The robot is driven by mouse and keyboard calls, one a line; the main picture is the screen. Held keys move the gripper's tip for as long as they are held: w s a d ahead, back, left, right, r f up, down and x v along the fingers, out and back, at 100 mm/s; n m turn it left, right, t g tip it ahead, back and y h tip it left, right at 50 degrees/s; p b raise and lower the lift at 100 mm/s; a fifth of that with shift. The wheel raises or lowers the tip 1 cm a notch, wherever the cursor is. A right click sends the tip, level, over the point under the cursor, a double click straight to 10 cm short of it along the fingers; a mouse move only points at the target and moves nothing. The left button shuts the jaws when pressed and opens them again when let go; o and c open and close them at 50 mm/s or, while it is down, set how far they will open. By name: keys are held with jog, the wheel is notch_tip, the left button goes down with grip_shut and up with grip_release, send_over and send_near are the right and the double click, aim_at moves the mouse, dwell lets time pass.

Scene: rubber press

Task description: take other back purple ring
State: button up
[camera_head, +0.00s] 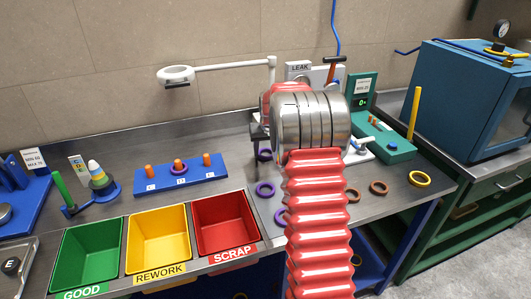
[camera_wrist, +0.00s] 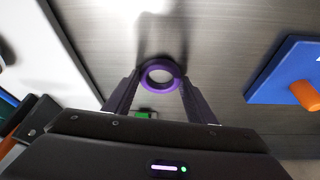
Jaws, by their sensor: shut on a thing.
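My gripper (camera_wrist: 160,86) is shut on a purple ring (camera_wrist: 160,61), with one dark finger on each side of it in the wrist view. In the head view the ring (camera_head: 264,155) shows below the dark gripper, left of my arm's silver joint, which hides part of the area. A second purple ring (camera_head: 265,189) lies flat on the steel bench. A third purple ring (camera_head: 281,217) lies nearer, partly hidden by my red arm. I cannot tell how high the held ring is above the bench.
A blue block (camera_head: 215,174) with orange pegs stands to the left, one peg with a purple ring around it. Green (camera_head: 92,258), yellow (camera_head: 158,243) and red (camera_head: 225,225) bins line the front. Brown rings (camera_head: 379,187) and a yellow ring (camera_head: 419,179) lie right. A lamp (camera_head: 220,68) overhangs behind.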

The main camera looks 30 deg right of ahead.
notch_tip(320, 180, up, 10)
dwell(0.5)
jog(key=shift+f, duration=0.15)
dwell(0.3)
